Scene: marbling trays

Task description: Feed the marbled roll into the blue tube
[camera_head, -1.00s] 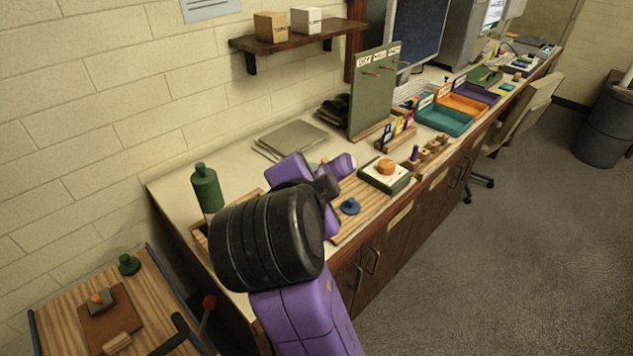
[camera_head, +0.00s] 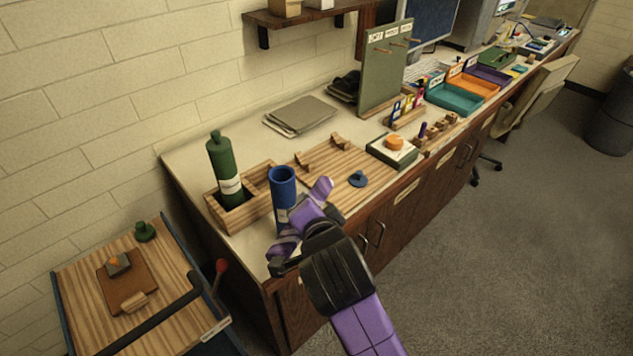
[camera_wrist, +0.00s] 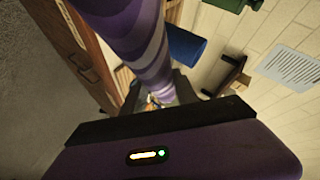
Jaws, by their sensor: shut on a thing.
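The blue tube (camera_head: 283,190) stands upright, open end up, at the front edge of the counter beside a wooden rack. My gripper (camera_wrist: 157,95) is shut on the purple marbled roll (camera_wrist: 135,35), which runs up out of the wrist view. In the head view, a striped purple part of the roll (camera_head: 284,246) shows low in front of the tube; my arm hides much of it. In the wrist view the blue tube (camera_wrist: 187,43) lies just right of the roll, partly behind it. I cannot tell whether they touch. The roll is outside the tube.
A green bottle (camera_head: 226,172) stands in the wooden rack (camera_head: 252,212). A side cart (camera_head: 78,290) stands at lower left. Grey sheets (camera_head: 300,115) lie near the wall.

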